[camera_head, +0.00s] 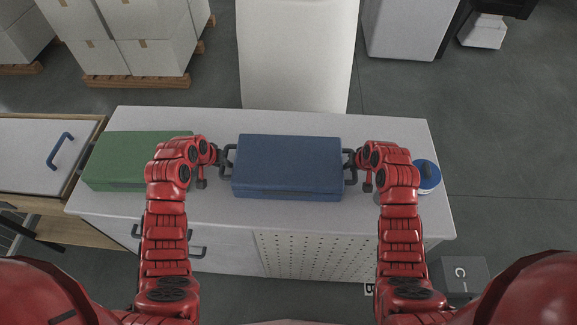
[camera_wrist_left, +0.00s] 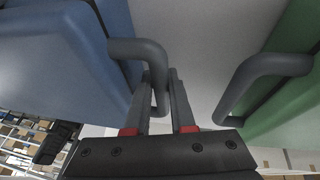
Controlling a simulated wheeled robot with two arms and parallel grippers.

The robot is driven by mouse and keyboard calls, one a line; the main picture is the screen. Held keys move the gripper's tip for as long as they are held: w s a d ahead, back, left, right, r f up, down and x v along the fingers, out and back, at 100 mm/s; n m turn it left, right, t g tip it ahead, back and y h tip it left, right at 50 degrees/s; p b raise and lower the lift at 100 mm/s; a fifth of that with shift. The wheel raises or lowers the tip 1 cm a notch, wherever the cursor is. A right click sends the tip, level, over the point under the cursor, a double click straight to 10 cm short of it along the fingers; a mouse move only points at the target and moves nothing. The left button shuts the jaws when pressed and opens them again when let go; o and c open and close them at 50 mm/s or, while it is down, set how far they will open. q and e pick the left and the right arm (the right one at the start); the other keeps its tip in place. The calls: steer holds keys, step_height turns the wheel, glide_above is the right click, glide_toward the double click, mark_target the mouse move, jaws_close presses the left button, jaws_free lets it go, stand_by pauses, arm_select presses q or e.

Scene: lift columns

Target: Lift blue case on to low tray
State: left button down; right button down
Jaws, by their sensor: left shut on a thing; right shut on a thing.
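The blue case (camera_head: 287,165) is in the middle of the head view, over the white counter top, with a dark handle at each end. I cannot tell whether it touches the counter. My left gripper (camera_head: 219,157) is shut on its left handle. In the left wrist view the blue case (camera_wrist_left: 60,60) fills the upper left, and the fingers of my left gripper (camera_wrist_left: 163,92) close around the dark handle (camera_wrist_left: 140,52). My right gripper (camera_head: 351,160) is shut on the right handle (camera_head: 349,175). I cannot make out which surface is the low tray.
A green case (camera_head: 125,155) lies left on the white counter (camera_head: 215,118); its handle (camera_wrist_left: 258,75) shows in the wrist view. A blue-lidded round container (camera_head: 428,176) stands at the right. A white column (camera_head: 297,55) stands behind. Stacked boxes (camera_head: 140,45) are at the back left.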

arm_select(q)
steer(key=shift+r, duration=0.25)
arm_select(e)
steer(key=shift+r, duration=0.2)
